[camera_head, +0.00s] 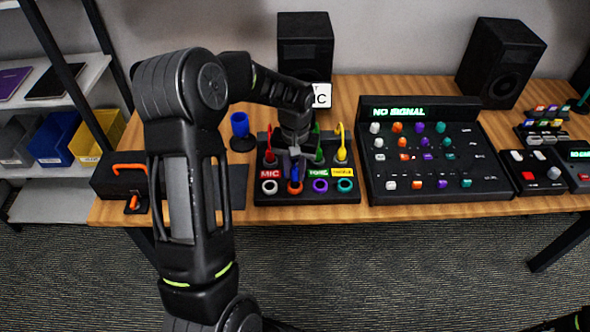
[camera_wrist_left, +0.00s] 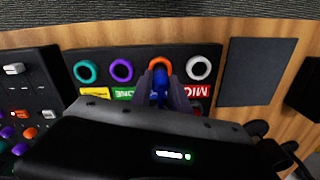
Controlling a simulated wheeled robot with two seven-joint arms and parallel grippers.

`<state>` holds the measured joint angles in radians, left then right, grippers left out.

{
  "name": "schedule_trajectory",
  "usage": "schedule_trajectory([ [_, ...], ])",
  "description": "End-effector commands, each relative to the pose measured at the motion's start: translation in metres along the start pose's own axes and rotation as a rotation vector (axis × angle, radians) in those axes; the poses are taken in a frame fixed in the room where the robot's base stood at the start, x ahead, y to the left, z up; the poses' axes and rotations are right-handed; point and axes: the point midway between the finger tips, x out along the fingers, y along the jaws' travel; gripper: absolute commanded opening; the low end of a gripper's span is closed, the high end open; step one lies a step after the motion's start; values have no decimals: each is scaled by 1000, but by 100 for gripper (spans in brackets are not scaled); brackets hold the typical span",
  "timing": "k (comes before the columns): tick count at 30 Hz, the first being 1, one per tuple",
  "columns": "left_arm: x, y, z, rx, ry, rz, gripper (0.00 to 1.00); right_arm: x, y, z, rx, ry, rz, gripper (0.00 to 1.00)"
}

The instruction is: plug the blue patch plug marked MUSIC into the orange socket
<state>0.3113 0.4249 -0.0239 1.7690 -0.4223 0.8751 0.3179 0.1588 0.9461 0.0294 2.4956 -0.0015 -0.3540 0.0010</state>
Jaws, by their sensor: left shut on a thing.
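My left gripper (camera_head: 294,168) is shut on the blue plug (camera_wrist_left: 160,88), which it holds pointing at the orange socket (camera_head: 294,187). In the left wrist view, the two fingers stand on either side of the plug, and the orange socket (camera_wrist_left: 162,67) shows as a ring just beyond its tip. I cannot tell whether the tip has entered the socket. No MUSIC marking can be read on the plug. My right gripper is not in view.
The socket box (camera_head: 310,198) also has white (camera_head: 270,187), purple (camera_head: 320,186) and teal (camera_head: 345,185) sockets beside the orange one. Red (camera_head: 269,156), green (camera_head: 319,156) and yellow (camera_head: 342,153) plugs stand behind. A mixer (camera_head: 425,150) is close on the right.

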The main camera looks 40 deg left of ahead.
Motion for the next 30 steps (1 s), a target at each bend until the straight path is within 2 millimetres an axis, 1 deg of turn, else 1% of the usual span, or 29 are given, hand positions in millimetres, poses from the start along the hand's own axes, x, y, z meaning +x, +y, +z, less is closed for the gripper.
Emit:
schedule_trajectory([
  [30, 7, 0, 0, 0, 0, 0, 0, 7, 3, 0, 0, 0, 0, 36],
])
